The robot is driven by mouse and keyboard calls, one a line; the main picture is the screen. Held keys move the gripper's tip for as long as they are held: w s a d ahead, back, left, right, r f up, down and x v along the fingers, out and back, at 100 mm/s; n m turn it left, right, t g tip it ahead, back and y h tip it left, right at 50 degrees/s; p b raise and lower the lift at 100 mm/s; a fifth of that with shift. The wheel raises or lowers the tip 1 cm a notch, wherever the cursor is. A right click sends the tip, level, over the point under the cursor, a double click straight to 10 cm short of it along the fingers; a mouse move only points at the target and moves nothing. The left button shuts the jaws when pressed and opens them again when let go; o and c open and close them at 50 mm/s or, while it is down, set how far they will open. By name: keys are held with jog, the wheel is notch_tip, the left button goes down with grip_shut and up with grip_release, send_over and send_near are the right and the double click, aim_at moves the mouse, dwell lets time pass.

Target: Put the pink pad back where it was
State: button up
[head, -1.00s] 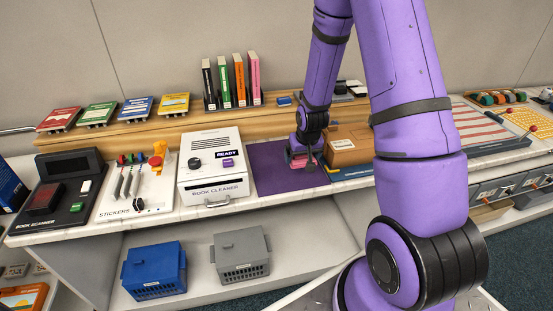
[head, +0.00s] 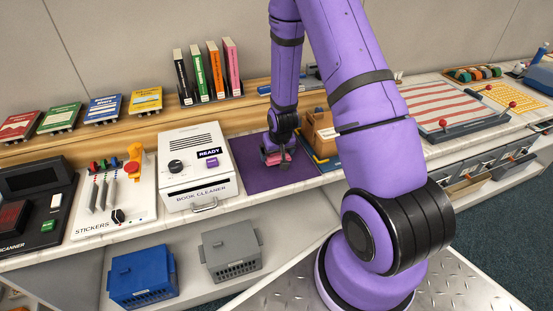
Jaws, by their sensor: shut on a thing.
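My gripper (head: 277,160) is over the purple mat (head: 238,180) on the counter, pointing down. It is shut on the pink pad (head: 270,157), of which only a small part shows beside the fingers. I cannot tell whether the pad touches the mat or is slightly above it. My arm hides part of the counter behind the gripper.
The white book cleaner (head: 195,170) stands left of the mat, and a brown cardboard box (head: 320,133) stands close on the right. Upright books (head: 205,75) stand on the wooden shelf behind. Blue (head: 143,277) and grey (head: 231,250) crates sit on the lower shelf.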

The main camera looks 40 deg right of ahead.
jog(key=shift+f, duration=1.5)
jog(key=shift+f, duration=0.15)
jog(key=o, duration=0.8)
jog(key=v, duration=1.2)
notch_tip(320, 180, up, 12)
send_over(278, 155)
jog(key=s+a, duration=0.4)
jog(key=s+a+r+n+t, duration=0.1)
jog(key=s+a+r, duration=0.1)
jog(key=r, duration=0.3)
jog(key=s+a+r, duration=0.2)
jog(key=r, duration=0.3)
jog(key=s+a+r+n, duration=0.1)
jog(key=s+a+r, duration=0.1)
jog(key=s+r, duration=0.4)
jog(key=s+a+r+n+t+y, duration=0.1)
jog(key=s+a+r, duration=0.2)
jog(key=s+r, duration=0.3)
jog(key=s, duration=0.5)
jog(key=shift+s+r, duration=0.35)
jog(key=shift+r, duration=0.05)
